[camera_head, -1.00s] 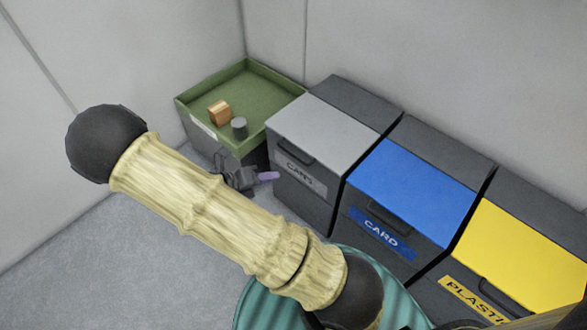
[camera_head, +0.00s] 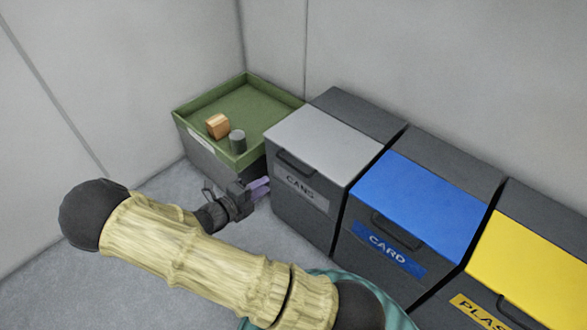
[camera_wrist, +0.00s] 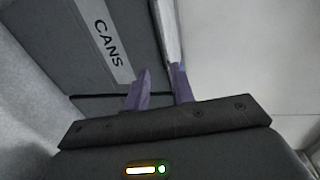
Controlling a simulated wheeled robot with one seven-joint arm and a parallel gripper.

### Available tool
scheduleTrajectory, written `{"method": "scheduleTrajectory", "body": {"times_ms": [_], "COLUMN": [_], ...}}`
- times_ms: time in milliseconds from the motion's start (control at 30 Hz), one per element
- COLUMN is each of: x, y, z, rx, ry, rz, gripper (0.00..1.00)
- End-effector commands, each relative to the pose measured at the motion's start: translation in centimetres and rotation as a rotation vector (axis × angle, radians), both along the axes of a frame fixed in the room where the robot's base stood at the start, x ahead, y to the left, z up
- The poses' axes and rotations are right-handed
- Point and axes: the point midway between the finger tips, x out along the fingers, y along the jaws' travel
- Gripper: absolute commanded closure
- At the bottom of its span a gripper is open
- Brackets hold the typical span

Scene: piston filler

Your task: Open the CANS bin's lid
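The CANS bin (camera_head: 305,215) is a dark grey box with a light grey lid (camera_head: 325,137), which lies flat and shut. A dark handle (camera_head: 297,163) sits at the lid's front edge, above the CANS label (camera_head: 300,190). My gripper (camera_head: 266,188) is low beside the bin's front left corner, below lid height. In the wrist view my gripper (camera_wrist: 161,72) shows two purple fingers, apart, with no object seen held between them. The CANS label (camera_wrist: 109,45) shows beyond the left finger. Whether the fingers touch the bin is unclear.
A green tray (camera_head: 190,107) on a grey box stands left of the bin, holding an orange-brown block (camera_head: 217,126) and a grey cylinder (camera_head: 237,142). The blue CARD bin (camera_head: 420,205) and yellow PLASTIC bin (camera_head: 535,265) stand to the right. Floor in front is clear.

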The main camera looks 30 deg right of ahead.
Motion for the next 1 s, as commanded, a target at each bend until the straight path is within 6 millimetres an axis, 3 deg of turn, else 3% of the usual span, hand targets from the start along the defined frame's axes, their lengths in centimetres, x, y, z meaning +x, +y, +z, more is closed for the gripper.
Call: {"method": "scheduleTrajectory", "body": {"times_ms": [700, 1000], "x": [4.1, 4.7], "y": [-11.6, -13.1], "z": [-2.9, -2.9], "rx": [0.001, 0.001], "ry": [-0.002, -0.001], "rz": [-0.004, 0.000], "gripper": [0.75, 0.75]}}
